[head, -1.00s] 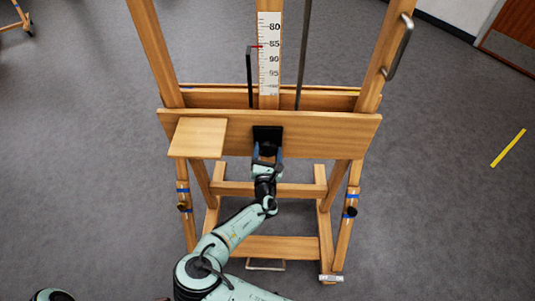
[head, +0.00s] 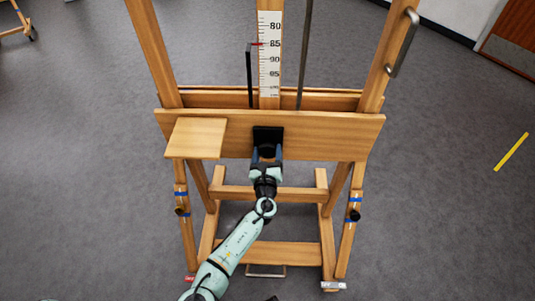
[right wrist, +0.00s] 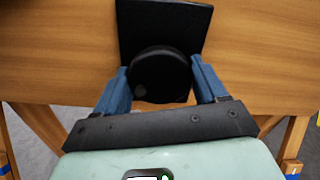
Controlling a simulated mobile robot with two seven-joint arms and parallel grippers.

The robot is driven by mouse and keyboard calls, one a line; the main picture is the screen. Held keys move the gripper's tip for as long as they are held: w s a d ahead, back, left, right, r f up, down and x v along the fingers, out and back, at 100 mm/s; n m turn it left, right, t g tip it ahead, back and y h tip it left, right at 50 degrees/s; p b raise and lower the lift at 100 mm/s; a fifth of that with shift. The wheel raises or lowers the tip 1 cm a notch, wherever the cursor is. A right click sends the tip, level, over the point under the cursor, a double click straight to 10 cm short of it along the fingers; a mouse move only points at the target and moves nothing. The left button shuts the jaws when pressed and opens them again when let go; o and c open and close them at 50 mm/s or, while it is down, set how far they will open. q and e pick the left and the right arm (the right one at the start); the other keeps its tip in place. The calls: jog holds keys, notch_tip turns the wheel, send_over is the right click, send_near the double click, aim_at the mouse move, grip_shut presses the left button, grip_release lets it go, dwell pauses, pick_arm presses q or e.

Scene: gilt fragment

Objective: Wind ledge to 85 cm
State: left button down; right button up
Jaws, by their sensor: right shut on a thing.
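The wooden easel's ledge (head: 330,125) runs level across its front. A white scale (head: 269,80) stands above it on the central post, with numbers 80, 85, 90 and 95 running down. A red pointer (head: 257,44) on a black bent rod (head: 249,75) lies at about the 85 mark. A round black knob (right wrist: 160,72) sits in front of a black plate (head: 268,133) on the ledge. My right gripper (right wrist: 161,85) is shut on the knob, one blue finger at each side. My left gripper is out of view.
A small wooden shelf (head: 196,137) juts from the ledge's left part. A metal handle (head: 403,42) is on the right upright. Side legs carry dark knobs (head: 355,215) and blue bands.

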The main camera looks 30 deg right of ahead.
dwell(0.3)
jog(key=o, duration=1)
jog(key=shift+o, duration=0.2)
jog(key=v, duration=1.2)
